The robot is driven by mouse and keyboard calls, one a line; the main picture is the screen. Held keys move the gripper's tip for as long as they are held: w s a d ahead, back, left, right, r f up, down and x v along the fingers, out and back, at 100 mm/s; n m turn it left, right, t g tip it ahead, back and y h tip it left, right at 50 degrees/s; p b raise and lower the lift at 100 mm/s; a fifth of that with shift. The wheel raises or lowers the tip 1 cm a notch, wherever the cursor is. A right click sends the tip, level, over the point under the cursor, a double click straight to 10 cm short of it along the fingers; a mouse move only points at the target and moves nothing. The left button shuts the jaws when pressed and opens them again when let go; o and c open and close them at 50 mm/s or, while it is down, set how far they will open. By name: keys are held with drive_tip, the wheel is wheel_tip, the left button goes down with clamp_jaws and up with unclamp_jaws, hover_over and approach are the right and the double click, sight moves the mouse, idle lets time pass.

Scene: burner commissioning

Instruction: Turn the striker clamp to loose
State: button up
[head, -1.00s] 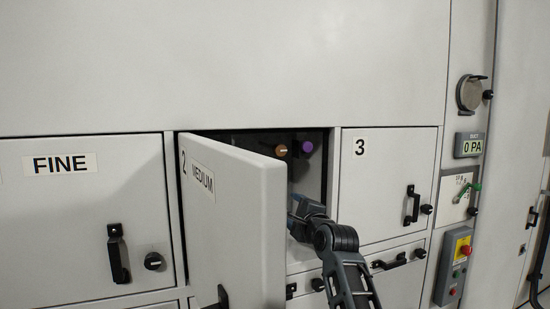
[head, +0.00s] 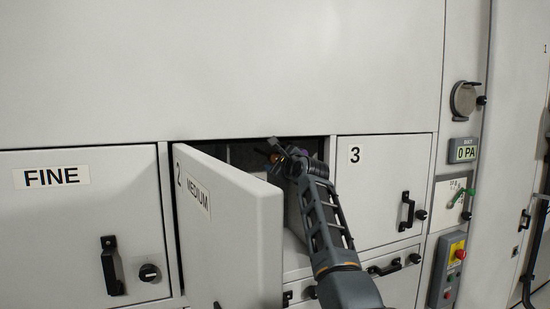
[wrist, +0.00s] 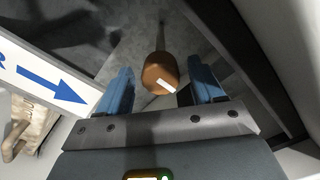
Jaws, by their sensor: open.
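An orange-brown knob (wrist: 158,72) with a white mark on its face sits inside the open compartment. No label shows whether it is the striker clamp. In the wrist view my gripper (wrist: 162,88) is open, with its blue fingers on either side of the knob and gaps visible. I cannot tell how deep the fingers reach around it. In the head view my gripper (head: 278,152) is inside the compartment opening and mostly covers the knob. A purple knob, seen beside it earlier, is nearly hidden behind my gripper.
The compartment door (head: 232,235), marked 2 MEDIUM, stands open to the left of my arm. A closed door 3 (head: 375,190) is on the right, and a closed FINE door (head: 70,230) on the left. A label with a blue arrow (wrist: 45,80) lies left of my fingers.

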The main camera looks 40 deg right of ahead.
drive_tip(key=shift+x, duration=0.9)
drive_tip(key=shift+c, duration=0.2)
drive_tip(key=c, duration=1)
